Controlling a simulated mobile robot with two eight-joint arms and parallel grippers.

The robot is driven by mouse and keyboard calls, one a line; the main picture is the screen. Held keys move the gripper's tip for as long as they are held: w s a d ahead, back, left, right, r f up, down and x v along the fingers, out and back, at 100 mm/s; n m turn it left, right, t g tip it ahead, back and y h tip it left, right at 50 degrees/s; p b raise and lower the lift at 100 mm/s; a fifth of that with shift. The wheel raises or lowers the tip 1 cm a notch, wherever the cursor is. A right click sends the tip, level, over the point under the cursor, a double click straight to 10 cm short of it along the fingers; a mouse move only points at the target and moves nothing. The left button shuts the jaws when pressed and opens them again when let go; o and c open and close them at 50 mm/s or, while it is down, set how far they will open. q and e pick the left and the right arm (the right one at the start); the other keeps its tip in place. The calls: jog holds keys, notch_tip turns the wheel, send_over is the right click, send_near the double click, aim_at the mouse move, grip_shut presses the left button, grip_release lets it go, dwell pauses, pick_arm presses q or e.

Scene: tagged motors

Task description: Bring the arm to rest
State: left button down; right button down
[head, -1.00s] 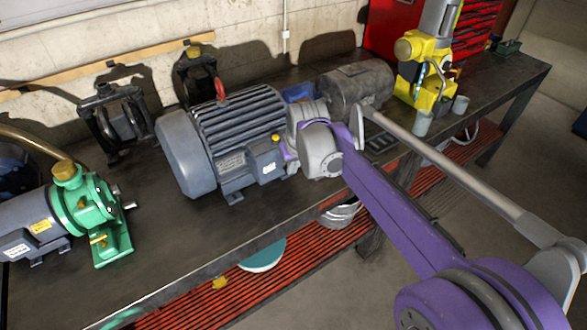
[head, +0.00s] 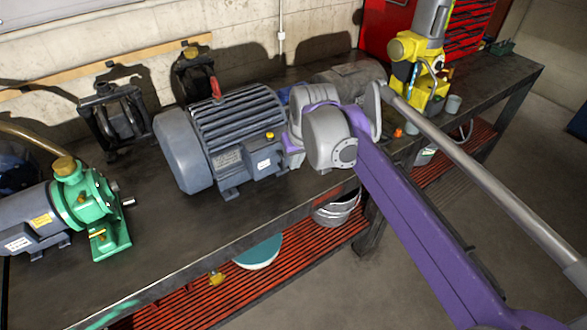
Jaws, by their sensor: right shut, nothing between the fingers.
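My right arm, purple and grey, reaches in from the lower right over the workbench (head: 120,215). Its wrist hides most of my right gripper (head: 294,150), which shows as a small purple and grey part beside the right end of the large blue-grey motor (head: 238,130). The gripper is shut and holds nothing. I cannot tell whether it touches the motor. The motor lies on the bench with a red lifting eye on top. My left gripper is not in view.
A green pump (head: 90,210) with a motor stands at the bench's left. A darker grey motor (head: 350,78), partly hidden by my arm, and a yellow machine (head: 415,75) stand farther right. Black clamp-like fixtures (head: 115,118) stand by the wall.

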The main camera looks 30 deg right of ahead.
jog(key=s+a+f, duration=0.5)
jog(key=s+f, duration=0.2)
jog(key=s, duration=0.2)
jog(key=s+a+f+n+t, duration=0.1)
jog(key=s+a+f, duration=0.3)
jog(key=s+f, duration=0.3)
jog(key=shift+s+a+n+t+y, duration=0.3)
jog(key=shift+s+a, duration=0.05)
jog(key=shift+s, duration=0.55)
jog(key=c, duration=1.6)
grip_release()
jog(key=shift+f, duration=0.1)
